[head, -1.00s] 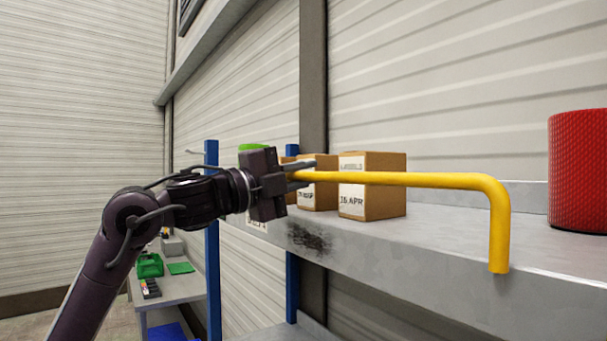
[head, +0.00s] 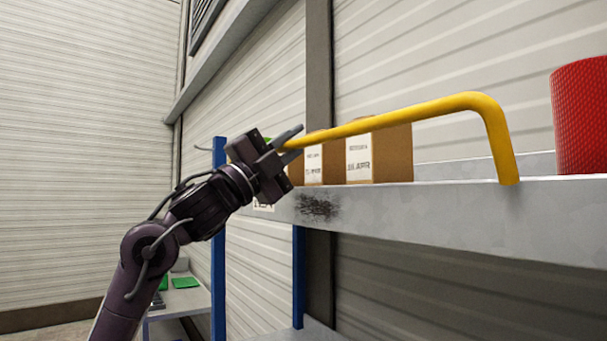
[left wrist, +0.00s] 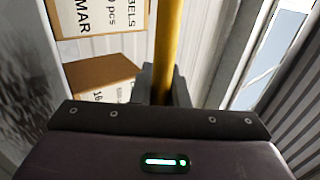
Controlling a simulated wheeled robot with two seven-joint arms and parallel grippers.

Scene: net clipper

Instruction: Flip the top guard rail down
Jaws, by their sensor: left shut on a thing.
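The top guard rail is a yellow round bar (head: 400,115) in front of the upper shelf. In the head view it slopes up from left to right, then bends down at its right end to the shelf edge. My left gripper (head: 295,142) is shut on the rail's left end, above the shelf edge and in front of the boxes. In the left wrist view the rail (left wrist: 168,40) runs up from between the two fingers. The rail's far left end is hidden by the gripper. My right gripper is not in view.
The grey shelf (head: 440,215) carries labelled cardboard boxes (head: 394,153) behind the rail and a red roll (head: 582,115) at the right. Blue posts (head: 218,240) stand below at the left. A low bench (head: 190,298) with green items is at the lower left.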

